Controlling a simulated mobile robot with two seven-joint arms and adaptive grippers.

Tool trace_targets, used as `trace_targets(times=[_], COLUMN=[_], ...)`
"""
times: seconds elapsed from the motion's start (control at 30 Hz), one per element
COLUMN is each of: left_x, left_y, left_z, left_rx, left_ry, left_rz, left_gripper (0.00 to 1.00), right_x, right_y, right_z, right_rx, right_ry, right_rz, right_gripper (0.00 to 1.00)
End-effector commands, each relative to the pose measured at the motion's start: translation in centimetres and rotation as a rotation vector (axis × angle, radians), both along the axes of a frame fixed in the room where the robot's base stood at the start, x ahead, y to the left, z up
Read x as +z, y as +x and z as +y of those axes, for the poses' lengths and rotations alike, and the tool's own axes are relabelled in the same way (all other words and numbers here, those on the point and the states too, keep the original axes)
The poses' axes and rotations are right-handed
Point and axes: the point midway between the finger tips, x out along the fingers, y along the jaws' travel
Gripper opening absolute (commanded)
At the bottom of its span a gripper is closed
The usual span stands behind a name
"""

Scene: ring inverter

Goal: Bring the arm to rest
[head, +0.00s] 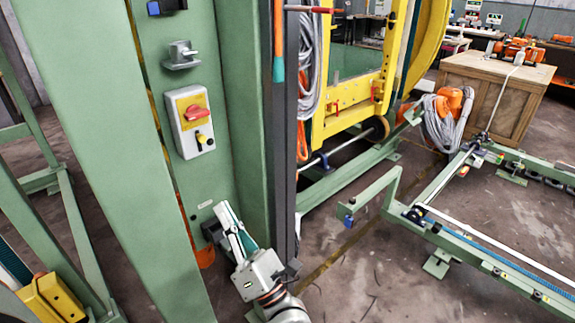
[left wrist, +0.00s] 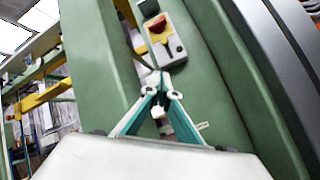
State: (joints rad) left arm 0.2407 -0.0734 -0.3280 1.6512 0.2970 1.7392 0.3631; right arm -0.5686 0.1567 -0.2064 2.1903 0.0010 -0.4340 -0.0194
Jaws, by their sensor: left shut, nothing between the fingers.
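My left gripper (head: 222,209) is low in the head view, in front of the green machine column (head: 225,130). Its teal fingers are shut with nothing between them. In the left wrist view the fingers of the left gripper (left wrist: 161,76) meet in a point, just below a control box on the column. The grey control box (head: 190,120) has a red rotary switch on a yellow plate, and it also shows in the left wrist view (left wrist: 172,52). In the head view the gripper is below the box and apart from it. I cannot tell whether the fingertips touch the column. My right gripper is not in view.
A green post (head: 110,150) stands left of the arm. A metal bracket (head: 181,55) sits above the control box. A yellow ring frame (head: 345,95), a low green rail frame (head: 470,250) and a wooden crate (head: 500,85) are at right. Some floor (head: 350,280) right of the arm is bare.

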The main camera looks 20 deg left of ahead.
Motion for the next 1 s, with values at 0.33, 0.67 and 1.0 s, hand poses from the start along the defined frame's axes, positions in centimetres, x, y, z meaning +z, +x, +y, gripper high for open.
trace_targets(times=[0.33, 0.67, 1.0], left_x=[2.3, 0.5, -12.8], left_y=[0.3, 1.2, -4.8], left_z=[-2.0, -10.7, -15.4], left_rx=[-0.017, -0.073, -0.179], left_ry=[0.190, 0.866, 1.620], left_rz=[0.148, 0.686, 1.233], left_gripper=[0.00, 0.00, 0.00], right_x=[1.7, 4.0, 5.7], right_y=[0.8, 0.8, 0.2], right_z=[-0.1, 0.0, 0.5], right_rx=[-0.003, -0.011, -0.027], right_ry=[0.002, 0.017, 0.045], right_rz=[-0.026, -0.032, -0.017], right_gripper=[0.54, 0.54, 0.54])
